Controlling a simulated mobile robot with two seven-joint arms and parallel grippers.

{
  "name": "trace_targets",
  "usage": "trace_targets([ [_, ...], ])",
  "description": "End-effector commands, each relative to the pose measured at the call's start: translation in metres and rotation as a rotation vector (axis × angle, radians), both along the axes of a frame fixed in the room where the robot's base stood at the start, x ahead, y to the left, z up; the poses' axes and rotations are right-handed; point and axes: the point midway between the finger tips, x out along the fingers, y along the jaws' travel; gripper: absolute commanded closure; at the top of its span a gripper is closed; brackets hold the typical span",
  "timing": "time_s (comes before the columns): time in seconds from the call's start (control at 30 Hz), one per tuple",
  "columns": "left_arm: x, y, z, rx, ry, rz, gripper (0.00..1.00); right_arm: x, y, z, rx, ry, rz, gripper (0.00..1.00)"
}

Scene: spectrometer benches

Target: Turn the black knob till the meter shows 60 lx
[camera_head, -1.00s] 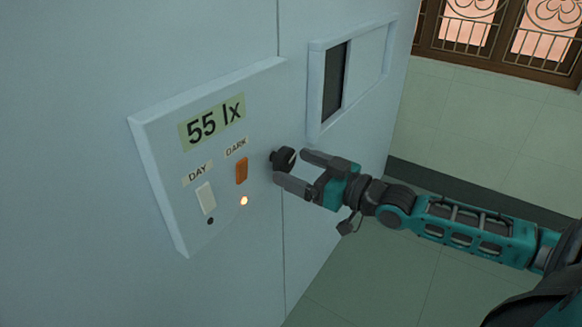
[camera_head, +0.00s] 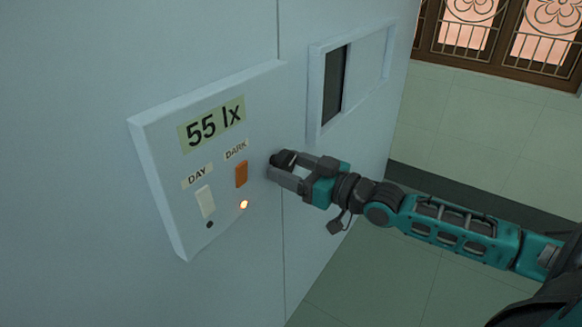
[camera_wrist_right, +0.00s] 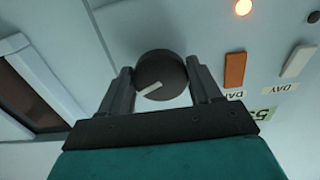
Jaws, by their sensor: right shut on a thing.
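The black knob (camera_head: 283,158) sits on the right side of the wall panel (camera_head: 163,185). It also shows in the right wrist view (camera_wrist_right: 160,72) as a round black cap with a pale pointer line. My right gripper (camera_head: 285,168) is shut on the knob, with one finger on either side of it in the right wrist view (camera_wrist_right: 163,85). The meter (camera_head: 213,123) reads 55 lx. My left gripper is in neither view.
The panel has a white DAY switch (camera_head: 205,202) above a dark lamp and an orange DARK switch (camera_head: 241,174) above a lit lamp (camera_head: 243,204). A framed sliding window (camera_head: 315,95) is right of the panel. Open floor (camera_head: 365,270) lies below my right arm.

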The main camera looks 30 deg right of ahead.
Motion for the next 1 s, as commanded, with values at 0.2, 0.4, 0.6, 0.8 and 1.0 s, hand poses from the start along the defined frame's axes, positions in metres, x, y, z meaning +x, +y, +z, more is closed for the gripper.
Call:
trace_targets([
  [0.2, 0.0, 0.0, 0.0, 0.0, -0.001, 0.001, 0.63, 0.0, 0.001, 0.0, 0.0, 0.0, 0.001, 0.66],
  [0.4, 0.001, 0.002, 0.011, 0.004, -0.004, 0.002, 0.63, 0.0, 0.0, 0.003, -0.046, -0.017, 0.0, 0.67],
  [0.6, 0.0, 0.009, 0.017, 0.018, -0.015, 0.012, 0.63, 0.0, 0.0, 0.002, -0.14, -0.056, 0.0, 0.67],
  [0.8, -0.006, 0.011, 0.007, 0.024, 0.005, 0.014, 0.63, 0.0, 0.0, 0.0, -0.153, -0.064, 0.001, 0.67],
  [1.0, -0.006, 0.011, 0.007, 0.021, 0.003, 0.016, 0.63, 0.0, 0.0, 0.0, -0.152, -0.063, 0.001, 0.29],
])
